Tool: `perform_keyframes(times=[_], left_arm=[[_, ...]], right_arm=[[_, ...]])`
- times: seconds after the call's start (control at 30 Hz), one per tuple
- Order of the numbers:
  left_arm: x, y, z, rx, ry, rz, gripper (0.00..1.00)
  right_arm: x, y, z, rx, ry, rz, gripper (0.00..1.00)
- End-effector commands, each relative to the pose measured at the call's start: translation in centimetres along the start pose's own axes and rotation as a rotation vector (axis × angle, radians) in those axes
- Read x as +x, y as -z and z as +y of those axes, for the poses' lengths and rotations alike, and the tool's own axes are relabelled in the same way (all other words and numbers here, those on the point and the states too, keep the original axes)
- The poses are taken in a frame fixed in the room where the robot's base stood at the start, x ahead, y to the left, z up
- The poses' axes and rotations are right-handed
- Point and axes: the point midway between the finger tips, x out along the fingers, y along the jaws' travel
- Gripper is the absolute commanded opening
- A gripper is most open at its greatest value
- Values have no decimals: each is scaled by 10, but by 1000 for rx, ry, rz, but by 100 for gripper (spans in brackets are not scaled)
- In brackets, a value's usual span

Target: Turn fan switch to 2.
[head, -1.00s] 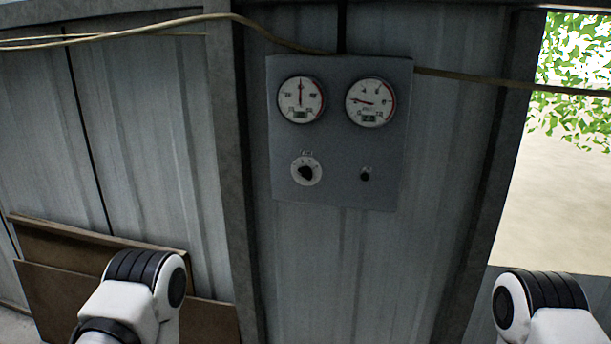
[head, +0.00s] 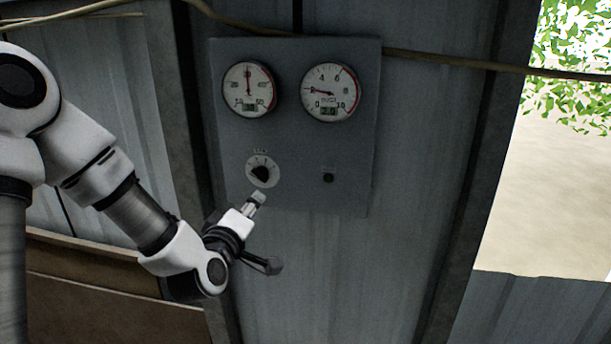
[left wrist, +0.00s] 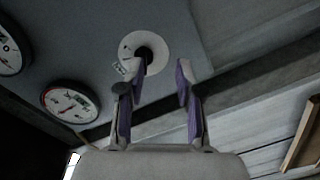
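The fan switch (head: 262,172) is a black knob on a round white dial, low on the left of a grey panel. Its setting is too small to read. My left gripper (head: 258,198) is just below the dial in the head view, pointing up toward it. In the left wrist view, its two purple-sided fingers (left wrist: 160,74) are spread apart with nothing between them. The dial (left wrist: 128,48) shows beyond the fingertips, with the knob nearer the left finger. The left finger covers part of the dial's lower edge. The right gripper is not in view.
The grey panel (head: 300,150) also carries two round gauges, a left one (head: 249,90) and a right one (head: 330,92), and a small black button (head: 328,177). A cable (head: 440,60) runs across above. Brown boards (head: 110,300) lean at lower left. The wall below the panel is clear.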

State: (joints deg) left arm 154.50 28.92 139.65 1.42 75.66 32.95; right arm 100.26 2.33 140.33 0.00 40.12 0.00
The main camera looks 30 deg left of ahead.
Motion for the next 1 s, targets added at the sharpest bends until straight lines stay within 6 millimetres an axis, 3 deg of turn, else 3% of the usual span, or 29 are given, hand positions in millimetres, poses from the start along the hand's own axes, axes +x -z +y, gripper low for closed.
perform_keyframes(times=[0.03,0.13,0.53,0.83,0.87,0.9,0.97,1.0], left_arm=[[-2,10,13,-16,-27,19,35],[1,17,24,-19,-46,30,35],[67,18,28,-14,-44,28,35],[76,17,26,-15,-44,26,35],[76,17,26,-15,-44,26,32],[76,17,26,-15,-44,26,18],[76,17,26,-15,-44,26,0],[76,17,26,-15,-44,26,0]], right_arm=[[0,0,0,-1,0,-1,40],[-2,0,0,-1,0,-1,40],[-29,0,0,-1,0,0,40],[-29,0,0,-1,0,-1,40],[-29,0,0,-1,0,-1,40],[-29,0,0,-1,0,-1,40],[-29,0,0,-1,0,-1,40],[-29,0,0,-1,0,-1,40]])
